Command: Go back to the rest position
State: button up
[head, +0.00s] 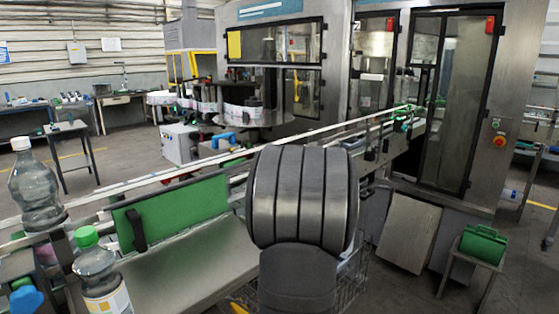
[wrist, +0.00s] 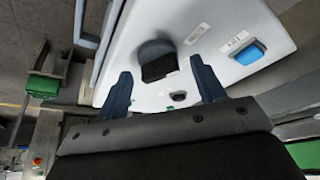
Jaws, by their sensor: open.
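My gripper (wrist: 161,68) shows in the wrist view with its two dark blue fingers spread apart and nothing between their tips. Beyond the fingers is a tilted white panel (wrist: 205,35) with a black knob (wrist: 158,62), a blue button (wrist: 249,52), a smaller dark part and small labels. The gap between fingers and panel is hard to judge. In the head view my dark grey arm fills the middle foreground, and the gripper itself is hidden there. I cannot pick out the white panel in the head view.
A conveyor rail (head: 300,138) runs diagonally behind my arm. A clear bottle (head: 38,185) and a green-capped bottle (head: 98,270) stand at left. A green case (head: 483,245) sits on a stand at right, by the machine cabinet (head: 500,110).

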jog(key=shift+a+m+h, duration=0.1)
jog(key=shift+m+h, duration=0.35)
jog(key=shift+m, duration=0.8)
jog(key=shift+a+m+h, duration=0.1)
jog(key=shift+m+h, duration=0.35)
jog(key=shift+m, duration=0.8)
jog(key=shift+w+a+m+g+h, duration=0.1)
jog(key=shift+m+g+h, duration=0.25)
jog(key=shift+m, duration=0.7)
jog(key=shift+m+g+h, duration=0.25)
jog(key=shift+m+h, duration=0.1)
jog(key=shift+m, duration=0.7)
jog(key=shift+v, duration=0.95)
